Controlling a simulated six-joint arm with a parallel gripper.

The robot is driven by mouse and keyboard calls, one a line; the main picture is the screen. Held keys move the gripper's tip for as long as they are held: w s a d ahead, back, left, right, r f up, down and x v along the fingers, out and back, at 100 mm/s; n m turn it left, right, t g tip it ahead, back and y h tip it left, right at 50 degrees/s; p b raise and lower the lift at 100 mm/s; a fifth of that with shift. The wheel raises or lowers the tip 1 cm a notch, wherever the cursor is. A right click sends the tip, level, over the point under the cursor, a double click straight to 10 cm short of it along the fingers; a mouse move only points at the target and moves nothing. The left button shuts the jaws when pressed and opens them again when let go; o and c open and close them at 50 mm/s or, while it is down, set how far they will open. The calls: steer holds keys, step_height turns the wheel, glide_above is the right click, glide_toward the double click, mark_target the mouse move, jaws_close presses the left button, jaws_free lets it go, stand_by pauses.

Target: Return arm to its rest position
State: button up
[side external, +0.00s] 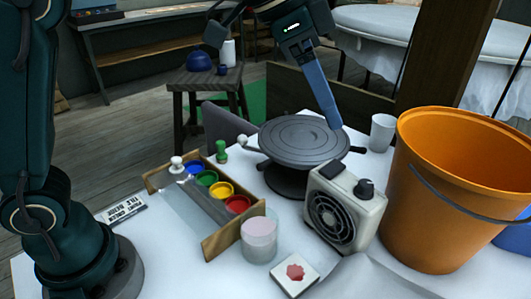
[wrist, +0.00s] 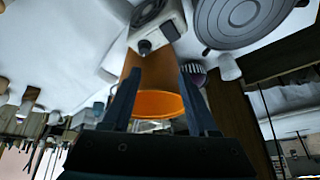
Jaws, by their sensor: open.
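My gripper (side external: 332,122) shows at the top middle of the side external view, pointing down and to the right. Its blue fingertip overlaps the edge of the dark round turntable (side external: 302,140) in the picture; I cannot tell the exact gap. In the wrist view the two dark fingers of my gripper (wrist: 158,78) stand well apart. It is open and holds nothing; the orange bucket (wrist: 158,105) shows beyond the gap. The turntable (wrist: 240,18) is also at the top right of that view, with nothing on it.
The bucket (side external: 435,240) and a small heater (side external: 342,210) stand to the right. A wooden rack with colored paint pots (side external: 221,190), a pink-white jar (side external: 259,240) and a tile with a red mark (side external: 295,274) are on the white table. A white cup (side external: 383,132) stands behind.

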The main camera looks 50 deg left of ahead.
steer(key=s+a+n+t+y, duration=0.2)
steer(key=s+a+n, duration=0.2)
steer(key=s+a, duration=0.55)
steer(key=s+a+f+n+y, duration=0.1)
steer(key=s+a+f+n, duration=0.2)
steer(key=s+f+n, duration=0.2)
steer(key=s+f, duration=0.3)
steer(key=f, duration=0.1)
steer(key=shift+f+g, duration=0.3)
steer(key=shift+g, duration=0.1)
